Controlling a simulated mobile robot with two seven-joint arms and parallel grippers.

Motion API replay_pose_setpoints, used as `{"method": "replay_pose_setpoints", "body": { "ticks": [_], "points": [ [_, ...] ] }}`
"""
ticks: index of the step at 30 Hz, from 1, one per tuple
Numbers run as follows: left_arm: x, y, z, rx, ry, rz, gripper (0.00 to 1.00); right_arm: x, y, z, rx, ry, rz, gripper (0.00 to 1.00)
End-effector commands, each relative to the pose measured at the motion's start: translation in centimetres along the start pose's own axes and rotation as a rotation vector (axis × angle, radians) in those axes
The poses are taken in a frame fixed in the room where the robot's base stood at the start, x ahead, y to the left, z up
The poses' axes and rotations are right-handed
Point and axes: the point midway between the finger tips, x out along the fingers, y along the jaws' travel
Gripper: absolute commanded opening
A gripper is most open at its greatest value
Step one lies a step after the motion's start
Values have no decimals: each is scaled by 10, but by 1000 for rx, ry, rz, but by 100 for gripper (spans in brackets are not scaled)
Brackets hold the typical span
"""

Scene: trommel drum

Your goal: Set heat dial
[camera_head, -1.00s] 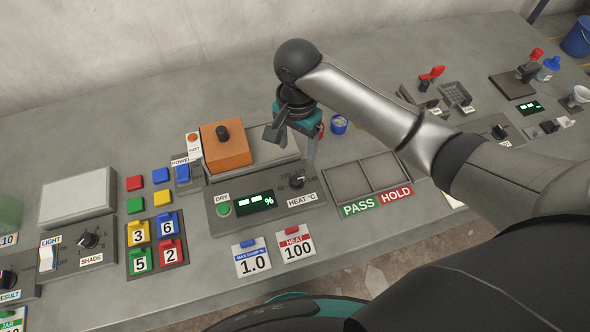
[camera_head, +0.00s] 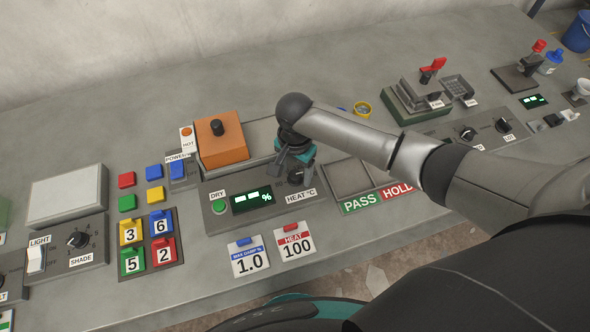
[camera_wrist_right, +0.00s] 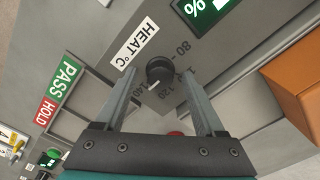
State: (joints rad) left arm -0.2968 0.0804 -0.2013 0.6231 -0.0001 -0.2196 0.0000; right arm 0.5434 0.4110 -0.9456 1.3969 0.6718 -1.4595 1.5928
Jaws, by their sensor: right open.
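The black heat dial (camera_head: 295,176) sits on the grey heater panel (camera_head: 222,190), beside the HEAT °C label (camera_head: 301,196). In the right wrist view the dial (camera_wrist_right: 159,70) shows with scale marks 80, 120 and 140 around it. My right gripper (camera_head: 290,168) is over the dial, and its tips hide part of it. In the right wrist view my right gripper (camera_wrist_right: 160,88) is open, with one finger on each side of the dial and a gap to each. A red HEAT 100 card (camera_head: 294,241) lies in front of the panel. My left gripper is not in view.
An orange block with a black knob (camera_head: 221,143) stands behind the panel. The green DRY button (camera_head: 219,207) and a display (camera_head: 252,200) are left of the dial. The PASS/HOLD tray (camera_head: 351,180) is to its right. Coloured number tiles (camera_head: 148,243) lie at left.

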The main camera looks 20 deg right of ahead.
Motion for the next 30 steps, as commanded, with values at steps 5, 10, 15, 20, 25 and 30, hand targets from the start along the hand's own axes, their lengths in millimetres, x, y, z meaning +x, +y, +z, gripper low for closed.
{"method": "replay_pose_setpoints", "body": {
  "ticks": [5,10,15,20,25,30],
  "points": [
    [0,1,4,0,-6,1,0,0,0,0,0,0,0,60],
    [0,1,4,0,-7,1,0,0,0,0,0,0,0,41],
    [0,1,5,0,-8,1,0,0,0,0,0,0,0,22],
    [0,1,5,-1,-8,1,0,0,0,0,0,0,0,4],
    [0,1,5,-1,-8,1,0,0,0,0,0,0,1,0],
    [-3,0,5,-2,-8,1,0,-1,0,0,-6,-1,2,0]
  ]
}}
